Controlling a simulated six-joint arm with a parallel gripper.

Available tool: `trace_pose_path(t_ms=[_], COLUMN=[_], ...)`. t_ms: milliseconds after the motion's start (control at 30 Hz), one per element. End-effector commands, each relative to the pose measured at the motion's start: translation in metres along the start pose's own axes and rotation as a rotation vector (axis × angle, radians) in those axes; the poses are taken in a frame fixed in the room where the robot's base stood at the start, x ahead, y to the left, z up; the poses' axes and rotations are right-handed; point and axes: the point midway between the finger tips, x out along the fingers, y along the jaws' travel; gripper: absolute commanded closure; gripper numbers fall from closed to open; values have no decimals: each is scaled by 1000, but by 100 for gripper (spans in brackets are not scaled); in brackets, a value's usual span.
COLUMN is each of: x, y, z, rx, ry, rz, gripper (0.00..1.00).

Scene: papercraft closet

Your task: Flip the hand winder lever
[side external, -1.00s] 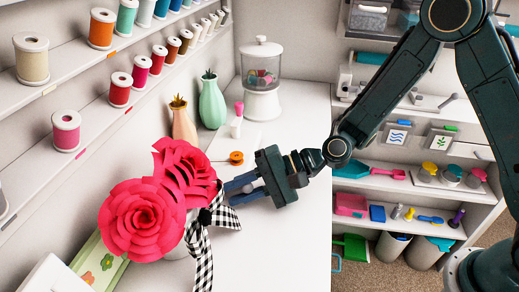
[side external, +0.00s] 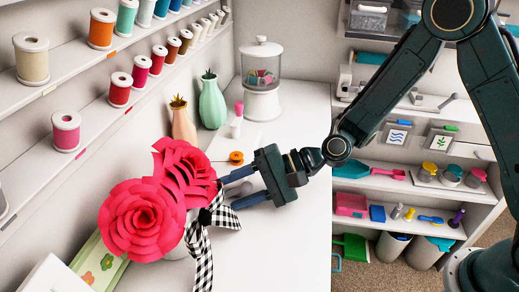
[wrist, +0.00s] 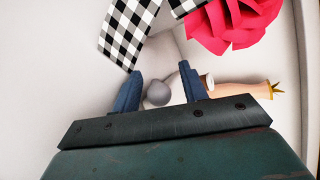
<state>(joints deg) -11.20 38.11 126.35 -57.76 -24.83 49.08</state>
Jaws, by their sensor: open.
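My gripper (side external: 235,189) is open near the middle of the white counter, just right of the red paper flowers. Its two blue fingers also show spread apart in the wrist view (wrist: 160,70). A rounded grey knob (wrist: 158,93) sits between the fingers there, with a pale grey part running up beside it. It looks like the hand winder's lever end, but I cannot be sure. In the side view only a bit of grey (side external: 241,188) shows between the fingers. The rest of the winder is hidden behind the flowers and ribbon. I cannot tell whether a finger touches the knob.
Red paper flowers (side external: 143,218) with a checkered ribbon (side external: 199,255) stand close to the left of my gripper. The counter's front right (side external: 285,255) is clear.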

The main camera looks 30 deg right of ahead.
Motion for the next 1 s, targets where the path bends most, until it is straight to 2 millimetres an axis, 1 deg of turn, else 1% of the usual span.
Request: trace_pose_path(t_ms=[333,1000], x=[2,9], y=[-5,-14], z=[1,0], rx=[28,138], ry=[19,79], rz=[90,381], gripper=[57,57])
